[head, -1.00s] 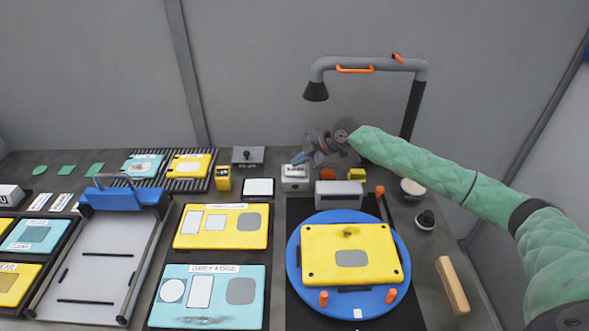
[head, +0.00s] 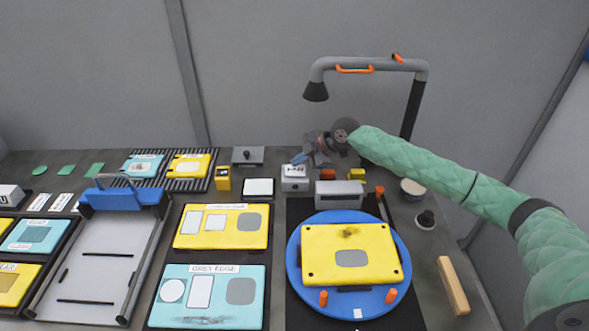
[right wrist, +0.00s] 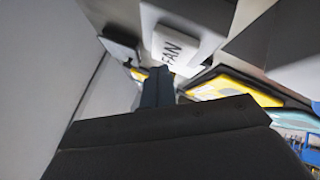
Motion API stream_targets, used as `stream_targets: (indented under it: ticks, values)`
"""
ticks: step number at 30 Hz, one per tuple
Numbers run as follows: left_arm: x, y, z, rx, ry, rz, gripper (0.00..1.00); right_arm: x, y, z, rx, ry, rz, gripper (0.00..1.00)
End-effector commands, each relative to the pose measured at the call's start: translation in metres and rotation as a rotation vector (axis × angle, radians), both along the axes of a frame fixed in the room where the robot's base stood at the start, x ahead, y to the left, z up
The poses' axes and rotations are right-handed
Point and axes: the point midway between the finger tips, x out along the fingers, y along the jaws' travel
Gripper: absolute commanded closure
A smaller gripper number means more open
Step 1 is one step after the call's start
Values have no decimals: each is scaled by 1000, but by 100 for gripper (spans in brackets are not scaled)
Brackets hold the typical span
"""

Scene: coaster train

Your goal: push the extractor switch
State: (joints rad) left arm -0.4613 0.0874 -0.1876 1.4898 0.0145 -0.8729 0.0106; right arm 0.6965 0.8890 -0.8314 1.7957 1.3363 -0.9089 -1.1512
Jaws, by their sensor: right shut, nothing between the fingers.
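The extractor switch is a small grey box with a white top labelled FAN (head: 295,171), at the back of the bench below the extractor hood. In the right wrist view its white FAN label (right wrist: 176,48) shows just beyond the fingertips. My right gripper (head: 299,158) is shut and empty, its blue fingertips at the top rear of the FAN box. In the right wrist view the shut fingers (right wrist: 156,88) overlap the lower edge of the label; I cannot tell whether they touch it. My left gripper is in neither view.
The extractor pipe (head: 369,64) with its black hood (head: 316,91) rises behind my right arm. A grey block (head: 339,194) and a blue turntable (head: 296,240) with a yellow plate (head: 322,262) stand in front. A lever box (head: 247,156) is left of the switch.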

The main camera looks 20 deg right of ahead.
Motion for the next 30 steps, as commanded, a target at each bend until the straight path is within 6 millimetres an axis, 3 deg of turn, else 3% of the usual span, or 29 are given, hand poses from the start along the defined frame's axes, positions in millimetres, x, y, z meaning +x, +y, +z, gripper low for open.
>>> stream_targets:
  ticks: [30]
  values:
    - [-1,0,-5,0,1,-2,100,0,0,-9,0,0,0,100]
